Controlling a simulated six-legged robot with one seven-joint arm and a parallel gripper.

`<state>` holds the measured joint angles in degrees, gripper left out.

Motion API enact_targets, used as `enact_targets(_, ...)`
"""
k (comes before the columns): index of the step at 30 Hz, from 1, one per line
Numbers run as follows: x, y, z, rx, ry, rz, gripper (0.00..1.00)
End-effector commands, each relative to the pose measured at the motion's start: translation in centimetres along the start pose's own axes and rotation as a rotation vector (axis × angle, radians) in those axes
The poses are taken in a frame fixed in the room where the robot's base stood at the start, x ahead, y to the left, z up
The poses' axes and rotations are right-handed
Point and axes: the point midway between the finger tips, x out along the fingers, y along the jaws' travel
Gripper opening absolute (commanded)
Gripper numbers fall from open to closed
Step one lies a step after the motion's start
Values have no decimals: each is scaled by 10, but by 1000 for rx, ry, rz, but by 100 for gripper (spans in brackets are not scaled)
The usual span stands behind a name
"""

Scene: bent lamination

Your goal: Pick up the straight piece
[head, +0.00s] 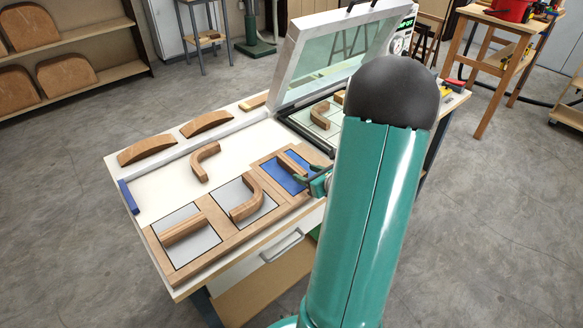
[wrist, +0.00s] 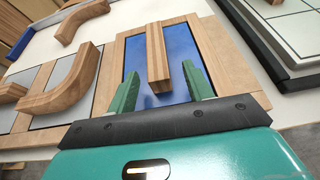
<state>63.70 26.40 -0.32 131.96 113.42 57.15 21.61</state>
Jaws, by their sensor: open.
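A straight wooden piece (wrist: 157,52) lies on the blue panel (wrist: 182,45) of a wooden-framed tray in the wrist view. In the head view, it shows on the blue panel (head: 272,171) at the tray's right end, partly covered by my gripper. My gripper (wrist: 160,78) is open and empty. Its green fingers stand either side of the piece's near end, with gaps at both sides. In the head view, my gripper (head: 305,174) reaches in from the right over the blue panel. Another piece that looks straight (head: 183,229) lies in the tray's left compartment.
A curved piece (head: 246,200) lies in the middle compartment and another bent piece (head: 204,160) on the white table top (head: 165,187). Arched pieces (head: 206,124) stand behind. A press with a raised lid (head: 335,55) is close by, right of the tray in the wrist view.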

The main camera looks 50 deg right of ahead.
Motion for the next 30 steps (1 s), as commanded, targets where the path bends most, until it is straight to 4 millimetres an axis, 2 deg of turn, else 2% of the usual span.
enact_targets(5,11,1,0,0,0,0,51)
enact_targets(15,55,4,3,0,0,0,51)
enact_targets(22,57,4,3,-1,-1,-1,51)
enact_targets(27,57,4,3,0,0,-1,18)
enact_targets(30,57,4,3,-1,0,-1,2)
